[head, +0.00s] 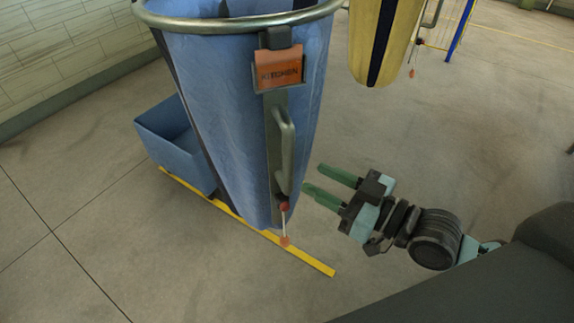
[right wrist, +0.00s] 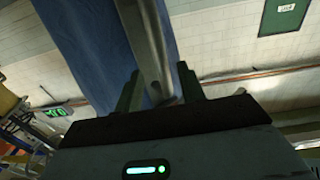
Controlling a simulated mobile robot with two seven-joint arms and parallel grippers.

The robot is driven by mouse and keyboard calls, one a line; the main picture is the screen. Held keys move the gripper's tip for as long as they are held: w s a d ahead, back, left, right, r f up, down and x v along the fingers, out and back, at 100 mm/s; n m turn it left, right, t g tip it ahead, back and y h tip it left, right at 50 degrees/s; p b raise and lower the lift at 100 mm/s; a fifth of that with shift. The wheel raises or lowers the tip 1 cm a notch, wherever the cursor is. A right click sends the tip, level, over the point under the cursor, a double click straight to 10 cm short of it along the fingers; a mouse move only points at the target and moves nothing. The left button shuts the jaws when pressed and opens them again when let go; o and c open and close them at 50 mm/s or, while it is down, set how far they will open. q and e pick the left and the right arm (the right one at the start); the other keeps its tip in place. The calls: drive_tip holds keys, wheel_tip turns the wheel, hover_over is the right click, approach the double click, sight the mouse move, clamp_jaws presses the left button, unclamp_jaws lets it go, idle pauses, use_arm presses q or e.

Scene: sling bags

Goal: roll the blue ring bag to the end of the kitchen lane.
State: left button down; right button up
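The blue ring bag (head: 228,110) hangs from a metal ring (head: 235,20) at the top left of the head view. An orange label (head: 280,72) on it reads KITCHEN. A grey vertical handle (head: 286,150) runs down a strip on its front. My right gripper (head: 313,178) is open, just right of the bag's lower part, its green fingers pointing at it. In the right wrist view, the handle (right wrist: 150,45) shows between and beyond the open fingers (right wrist: 158,70), with the blue cloth (right wrist: 90,45) behind. Contact cannot be told. My left gripper is out of view.
A yellow floor line (head: 318,264) runs beneath the blue bag. A blue open bin (head: 165,145) stands behind it at left. A yellow bag (head: 390,40) hangs at the back. A tiled wall (head: 70,50) bounds the left. The grey floor at right is largely clear.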

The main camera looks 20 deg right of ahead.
sight(293, 167)
drive_tip(key=p+x, duration=0.1)
drive_tip(key=x, duration=0.5)
drive_tip(key=shift+w+a, duration=0.2)
drive_tip(key=shift+w, duration=0.15)
drive_tip(key=shift+w+a, duration=0.3)
drive_tip(key=shift+w, duration=0.05)
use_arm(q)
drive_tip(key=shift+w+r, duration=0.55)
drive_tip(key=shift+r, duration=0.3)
use_arm(e)
clamp_jaws()
